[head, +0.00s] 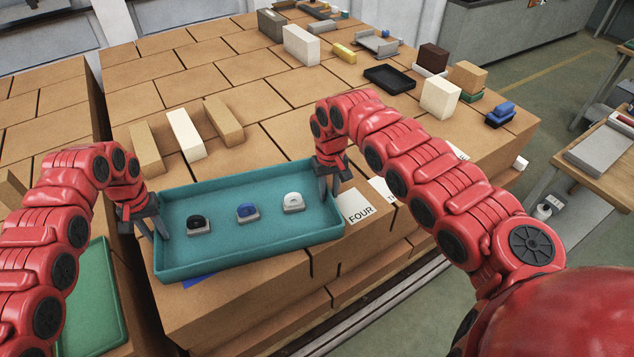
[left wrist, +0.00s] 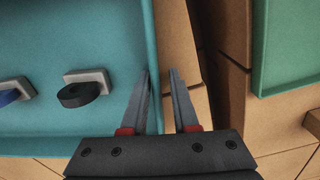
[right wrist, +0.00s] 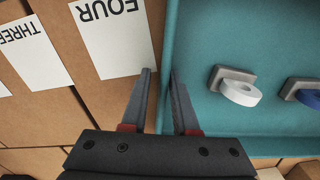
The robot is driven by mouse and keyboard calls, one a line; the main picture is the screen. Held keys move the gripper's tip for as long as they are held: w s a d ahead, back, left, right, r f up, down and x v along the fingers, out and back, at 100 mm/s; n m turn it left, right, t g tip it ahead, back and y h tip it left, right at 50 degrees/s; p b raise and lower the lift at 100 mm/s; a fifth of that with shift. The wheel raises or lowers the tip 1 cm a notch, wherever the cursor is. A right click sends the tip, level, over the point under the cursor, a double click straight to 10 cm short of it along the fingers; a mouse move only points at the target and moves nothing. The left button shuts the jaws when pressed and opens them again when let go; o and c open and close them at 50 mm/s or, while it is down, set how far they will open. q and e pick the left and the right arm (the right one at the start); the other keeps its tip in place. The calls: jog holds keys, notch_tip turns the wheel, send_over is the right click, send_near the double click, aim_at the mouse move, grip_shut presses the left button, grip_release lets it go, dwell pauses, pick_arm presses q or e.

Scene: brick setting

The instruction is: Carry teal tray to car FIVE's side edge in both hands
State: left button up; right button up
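The teal tray (head: 230,262) lies on the tan block surface, near its front edge. It holds a black piece (head: 198,224), a blue piece (head: 247,211) and a white piece (head: 293,202), each with a grey base. My left gripper (head: 147,228) is at the tray's left wall, my right gripper (head: 329,183) at its right wall. In the wrist views, the fingers of the left (left wrist: 161,75) and right (right wrist: 161,72) grippers stand apart, one each side of the wall, with a gap showing. A "FOUR" label (head: 358,206) lies right of the tray. No "FIVE" label shows.
A green tray (head: 95,300) lies at the lower left across a gap. A black tray (head: 390,79) and more blocks (head: 440,97) are farther back. The surface drops off along its front right edge.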

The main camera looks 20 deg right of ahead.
pick_arm(q)
jog(key=shift+o, duration=0.6)
jog(key=shift+s+d+r, duration=0.1)
jog(key=shift+d, duration=0.05)
pick_arm(e)
jog(key=shift+o, duration=0.6)
jog(key=shift+s+a+r, duration=0.1)
pick_arm(q)
jog(key=shift+r, duration=0.25)
pick_arm(e)
jog(key=shift+r, duration=0.25)
pick_arm(q)
notch_tip(320, 180, up, 12)
jog(key=shift+f, duration=0.25)
pick_arm(e)
notch_tip(320, 180, up, 11)
jog(key=shift+r, duration=0.2)
